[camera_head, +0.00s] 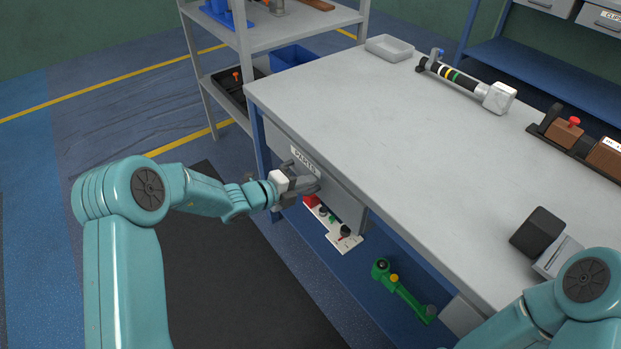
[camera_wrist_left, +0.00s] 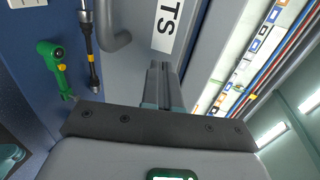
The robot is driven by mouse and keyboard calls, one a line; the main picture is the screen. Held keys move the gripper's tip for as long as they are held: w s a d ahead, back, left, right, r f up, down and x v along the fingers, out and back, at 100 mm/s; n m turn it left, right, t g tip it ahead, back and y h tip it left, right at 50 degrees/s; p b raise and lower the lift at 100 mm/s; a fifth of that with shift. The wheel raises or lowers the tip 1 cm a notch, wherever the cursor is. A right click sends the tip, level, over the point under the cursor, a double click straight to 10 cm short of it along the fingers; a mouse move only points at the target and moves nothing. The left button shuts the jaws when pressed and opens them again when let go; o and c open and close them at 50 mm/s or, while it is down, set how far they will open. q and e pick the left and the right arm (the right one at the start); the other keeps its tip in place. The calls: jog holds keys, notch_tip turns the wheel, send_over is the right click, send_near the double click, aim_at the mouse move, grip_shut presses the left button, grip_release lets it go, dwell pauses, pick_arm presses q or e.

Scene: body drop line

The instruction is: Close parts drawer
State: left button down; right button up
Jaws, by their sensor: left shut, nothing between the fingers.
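The parts drawer (camera_head: 340,193) is a grey drawer under the workbench top, with a white label reading PARTS (camera_head: 305,159). How far it stands out is hard to tell in the head view. My left gripper (camera_head: 308,186) is shut and empty at the drawer front, just below the label. In the left wrist view its closed fingers (camera_wrist_left: 161,84) point at the grey front beside the label (camera_wrist_left: 168,24); contact cannot be made out. A curved grey handle (camera_wrist_left: 117,38) is left of the fingers there. My right arm shows at the lower right; its fingertips are hidden.
The workbench top (camera_head: 380,130) is mostly clear, with a banded cylinder tool (camera_head: 460,80) and a grey tray (camera_head: 389,48) at the back. A green tool (camera_head: 403,290) and a white panel (camera_head: 335,228) lie on the blue lower shelf. A shelf rack (camera_head: 240,45) stands behind.

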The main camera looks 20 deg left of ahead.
pick_arm(q)
jog(key=p+v, duration=0.2)
jog(key=v, duration=0.9)
jog(key=s+d+f+m+g+h, duration=0.2)
jog(key=s+d+f+m+g, duration=0.8)
jog(key=s+d, duration=0.5)
jog(key=s+a+f+m+g+y, duration=0.2)
jog(key=s+f+m+y, duration=0.25)
jog(key=s+m, duration=0.6)
jog(key=s+a+f+m+g+y, duration=0.25)
jog(key=s+f+m, duration=0.35)
jog(key=m, duration=0.9)
jog(key=w+r+m+t+p, duration=0.3)
jog(key=r+m+p, duration=0.6)
jog(key=r+p, duration=0.3)
jog(key=shift+w+d, duration=0.35)
jog(key=shift+w, duration=0.2)
pick_arm(e)
notch_tip(320, 180, up, 15)
jog(key=s, duration=0.1)
